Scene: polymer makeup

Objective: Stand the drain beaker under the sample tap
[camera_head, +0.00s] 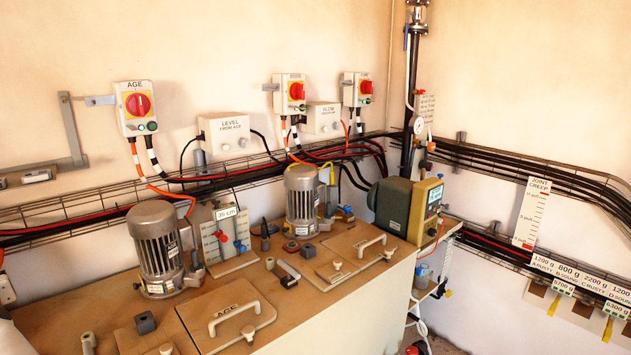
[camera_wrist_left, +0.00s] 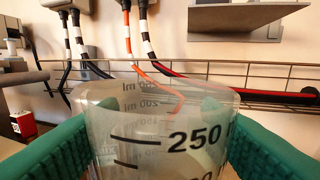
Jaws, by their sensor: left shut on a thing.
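The drain beaker (camera_wrist_left: 150,150) is clear, with black graduation marks reading 250 at the front. It fills the lower middle of the left wrist view and looks about upright. My left gripper (camera_wrist_left: 163,112) has green fingers, one on each side of the beaker, and is shut on it. The beaker's base is out of frame, so I cannot tell what is below it. Neither gripper nor this beaker shows in the head view. I cannot pick out the sample tap with certainty; a vertical pipe with small valve fittings (camera_head: 425,163) stands in the corner.
A brown bench top (camera_head: 110,300) carries two grey motors (camera_head: 158,248) (camera_head: 302,200), hatches with handles and a green pump unit (camera_head: 392,205). Cable trays line the walls.

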